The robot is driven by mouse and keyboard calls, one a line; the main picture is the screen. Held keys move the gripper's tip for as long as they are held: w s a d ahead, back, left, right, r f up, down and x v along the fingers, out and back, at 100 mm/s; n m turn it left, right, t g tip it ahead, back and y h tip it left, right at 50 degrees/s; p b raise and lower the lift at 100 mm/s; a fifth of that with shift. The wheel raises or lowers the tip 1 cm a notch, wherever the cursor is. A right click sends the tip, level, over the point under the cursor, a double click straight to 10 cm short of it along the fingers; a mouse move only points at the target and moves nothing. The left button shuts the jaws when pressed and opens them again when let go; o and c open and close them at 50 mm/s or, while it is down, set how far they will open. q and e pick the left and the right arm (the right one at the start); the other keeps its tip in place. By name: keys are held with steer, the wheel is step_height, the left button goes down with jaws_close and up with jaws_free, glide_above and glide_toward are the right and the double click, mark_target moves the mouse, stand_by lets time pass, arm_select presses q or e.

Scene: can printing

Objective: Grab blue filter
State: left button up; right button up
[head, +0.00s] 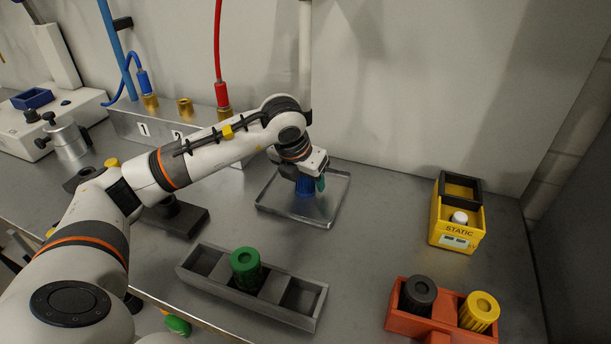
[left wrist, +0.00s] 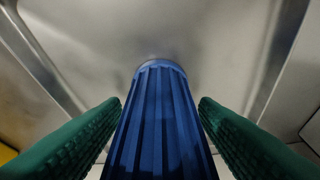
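The blue filter (head: 305,187) is a ribbed blue cylinder at the clear square tray (head: 334,212) near the back wall. My left gripper (head: 311,186) is over it from above, with its green fingers pointing down. In the left wrist view the blue filter (left wrist: 158,115) lies between the two green fingers (left wrist: 160,105), one on each side. My right gripper is not in view.
A grey three-slot holder (head: 305,297) with a green filter (head: 246,268) stands in front. An orange holder (head: 398,320) carries a black filter (head: 418,295) and a yellow filter (head: 479,311). A yellow STATIC box (head: 446,235) stands at the right. Bare table lies between them.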

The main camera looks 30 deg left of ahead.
arm_select(q)
steer(key=c, duration=0.9)
steer(key=shift+r, duration=0.1)
